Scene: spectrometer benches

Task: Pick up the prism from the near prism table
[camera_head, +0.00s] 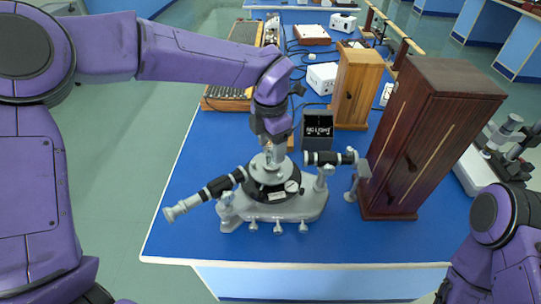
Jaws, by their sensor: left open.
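A grey and black spectrometer (285,208) stands near the front of the blue bench, with one telescope arm (205,192) pointing to the front left and another tube (325,158) to the right. Its near prism table (268,172) is the small pale disc on top. My left gripper (272,150) points down right over this disc, with open jaws. The prism is too small and too covered by the gripper to make out clearly; I cannot tell whether the fingers touch it. Of my right arm, only purple links show at the lower right; its gripper is not seen.
A tall dark red wooden cabinet (425,135) stands close right of the spectrometer, with a lighter wooden cabinet (357,85) behind. White boxes and cables lie farther back. The bench's front left is clear.

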